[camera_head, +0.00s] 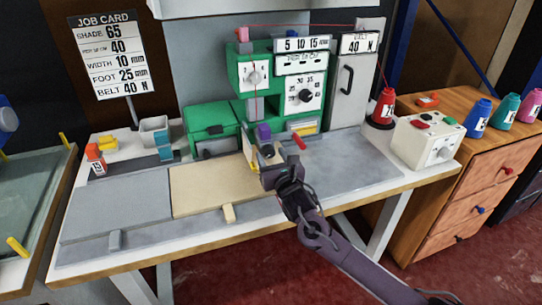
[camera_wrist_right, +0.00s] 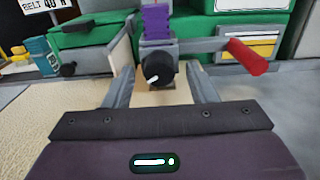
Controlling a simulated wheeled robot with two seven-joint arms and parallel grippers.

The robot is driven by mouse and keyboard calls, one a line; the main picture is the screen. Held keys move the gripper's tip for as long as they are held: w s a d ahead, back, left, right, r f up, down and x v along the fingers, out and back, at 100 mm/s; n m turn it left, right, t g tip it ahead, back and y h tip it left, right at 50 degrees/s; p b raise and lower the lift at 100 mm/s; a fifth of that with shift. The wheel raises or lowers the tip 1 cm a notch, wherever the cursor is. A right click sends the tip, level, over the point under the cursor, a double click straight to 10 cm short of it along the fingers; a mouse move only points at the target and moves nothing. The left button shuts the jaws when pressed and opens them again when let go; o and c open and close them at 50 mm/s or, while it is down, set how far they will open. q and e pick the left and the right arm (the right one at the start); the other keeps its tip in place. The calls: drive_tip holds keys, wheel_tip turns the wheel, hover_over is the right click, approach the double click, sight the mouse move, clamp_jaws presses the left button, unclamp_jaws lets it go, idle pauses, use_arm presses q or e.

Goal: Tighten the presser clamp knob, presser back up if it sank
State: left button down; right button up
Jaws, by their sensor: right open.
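The black presser clamp knob (camera_wrist_right: 160,68) with a white pointer mark sits in the middle of the right wrist view, on the grey presser bar below a purple block (camera_wrist_right: 157,22). The purple block (camera_head: 264,131) also shows in the head view on the green machine (camera_head: 250,75). A red-handled lever (camera_wrist_right: 248,56) sticks out to the right of the knob. My right gripper (camera_head: 268,163) is open, right in front of the presser. In the wrist view its two fingers stand left and right of the knob; I cannot tell whether they touch it. My left gripper is out of view.
A tan rug piece (camera_head: 210,190) lies on the grey table left of the gripper. A white control box (camera_head: 425,140) and a red thread cone (camera_head: 384,107) stand to the right. A job card (camera_head: 108,55) stands behind at left. The table's front right is clear.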

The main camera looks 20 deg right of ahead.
drive_tip(key=shift+w+r, duration=0.1)
drive_tip(key=shift+w, duration=0.2)
drive_tip(key=c, duration=1)
